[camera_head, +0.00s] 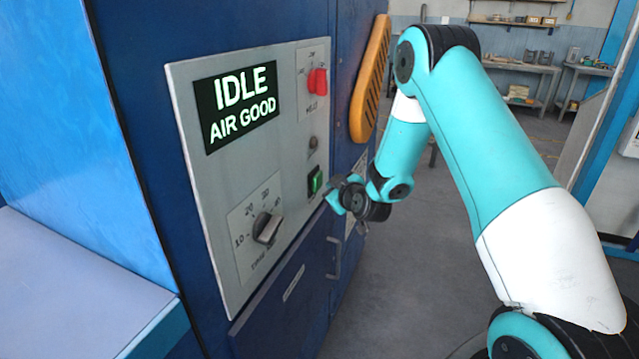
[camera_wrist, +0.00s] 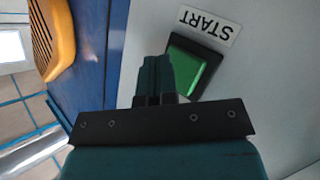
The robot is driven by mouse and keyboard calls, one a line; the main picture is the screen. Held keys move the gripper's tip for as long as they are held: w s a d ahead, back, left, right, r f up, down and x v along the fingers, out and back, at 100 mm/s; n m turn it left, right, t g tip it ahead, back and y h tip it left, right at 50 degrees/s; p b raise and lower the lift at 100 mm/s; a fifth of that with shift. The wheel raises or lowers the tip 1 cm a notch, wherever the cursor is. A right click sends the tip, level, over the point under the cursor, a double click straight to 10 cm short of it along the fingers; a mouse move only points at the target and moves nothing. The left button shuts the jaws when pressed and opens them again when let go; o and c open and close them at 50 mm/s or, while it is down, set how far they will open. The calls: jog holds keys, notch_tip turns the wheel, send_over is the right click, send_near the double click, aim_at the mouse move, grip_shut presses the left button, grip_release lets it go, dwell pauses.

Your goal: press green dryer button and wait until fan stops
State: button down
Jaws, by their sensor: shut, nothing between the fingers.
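The green dryer button (camera_head: 315,182) sits low on the right side of the grey control panel (camera_head: 205,200). In the wrist view the green button (camera_wrist: 184,72) has a black frame, with a START label beside it. My gripper (camera_head: 333,200) is shut and empty, close to the panel just below and right of the button. In the wrist view the shut fingertips (camera_wrist: 156,62) overlap the left edge of the button's frame. I cannot tell whether they touch it. The display (camera_head: 238,105) reads IDLE, AIR GOOD. The fan is not visible.
A red switch (camera_head: 317,82) is above the button, and a black time dial (camera_head: 267,228) is at lower left. An orange slotted part (camera_head: 371,78) sticks out on the right. A drawer handle (camera_head: 334,258) is below. The floor to the right is open.

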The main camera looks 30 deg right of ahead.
dwell(0.5)
jog(key=shift+w+a, duration=0.3)
jog(key=shift+w, duration=0.05)
jog(key=shift+w+a+p, duration=0.3)
jog(key=shift+w+p, duration=0.05)
jog(key=shift+p, duration=0.1)
dwell(0.7)
dwell(0.3)
jog(key=shift+s+d+b, duration=0.55)
jog(key=shift+s+b, duration=0.15)
jog(key=shift+b, duration=0.4)
jog(key=shift+d, duration=0.1)
